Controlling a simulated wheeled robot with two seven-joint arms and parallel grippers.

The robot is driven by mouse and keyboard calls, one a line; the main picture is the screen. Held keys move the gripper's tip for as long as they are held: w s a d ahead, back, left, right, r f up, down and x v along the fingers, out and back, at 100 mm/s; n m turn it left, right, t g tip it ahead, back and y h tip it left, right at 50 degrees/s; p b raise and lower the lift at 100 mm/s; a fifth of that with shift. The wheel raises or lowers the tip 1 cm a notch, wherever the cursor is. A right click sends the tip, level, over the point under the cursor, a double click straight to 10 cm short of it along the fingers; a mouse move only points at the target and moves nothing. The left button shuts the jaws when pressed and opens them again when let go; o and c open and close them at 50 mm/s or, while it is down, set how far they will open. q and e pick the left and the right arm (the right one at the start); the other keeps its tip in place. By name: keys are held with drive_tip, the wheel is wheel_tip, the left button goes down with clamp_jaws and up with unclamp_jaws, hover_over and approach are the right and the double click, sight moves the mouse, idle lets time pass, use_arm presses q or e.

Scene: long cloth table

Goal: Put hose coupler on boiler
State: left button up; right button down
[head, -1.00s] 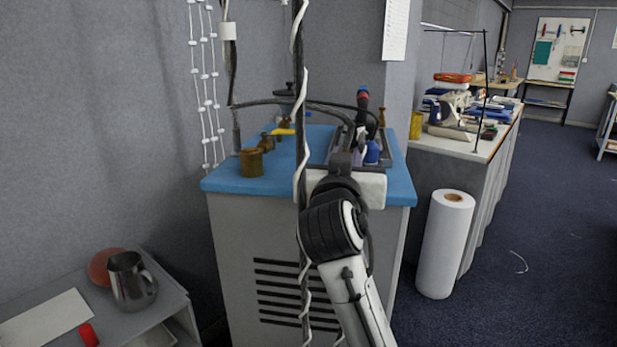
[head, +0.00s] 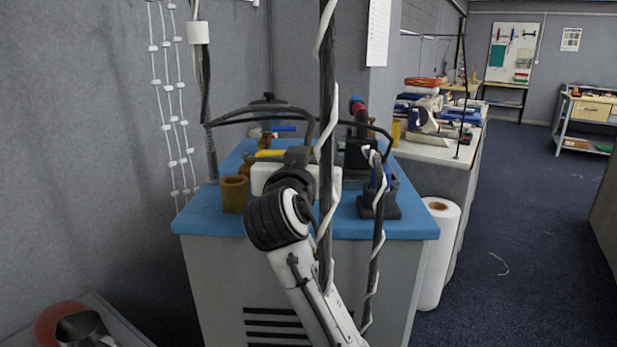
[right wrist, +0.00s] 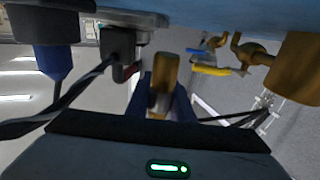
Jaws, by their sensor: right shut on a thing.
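The boiler is a grey cabinet with a blue top (head: 405,222), straight ahead in the head view. My right gripper reaches over its front part. In the right wrist view the right gripper (right wrist: 163,92) is shut on a brass cylindrical piece, which looks like the hose coupler (right wrist: 165,70). In the head view my arm hides this piece, and I cannot tell whether it touches the top. The blue top also shows along the upper edge of the right wrist view (right wrist: 225,12), which looks upside down. My left gripper is not in view.
A brass cup (head: 234,194) stands on the top's left front. Yellow-handled (head: 268,154) and blue-handled valves are behind it. A blue iron (head: 378,190) on a dark stand is at the right. Black hoses and a wrapped cable (head: 327,120) cross the view. A white roll (head: 437,250) stands right.

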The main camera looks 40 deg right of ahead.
drive_tip(key=shift+f+b, duration=0.3)
drive_tip(key=shift+f, duration=1.8)
drive_tip(key=c, duration=1.5)
unclamp_jaws()
drive_tip(key=shift+c, duration=0.2)
drive_tip(key=shift+r, duration=0.15)
drive_tip(key=shift+a, duration=0.1)
drive_tip(key=b+v, duration=0.1)
drive_tip(key=v, duration=1.1)
drive_tip(key=shift+r, duration=0.1)
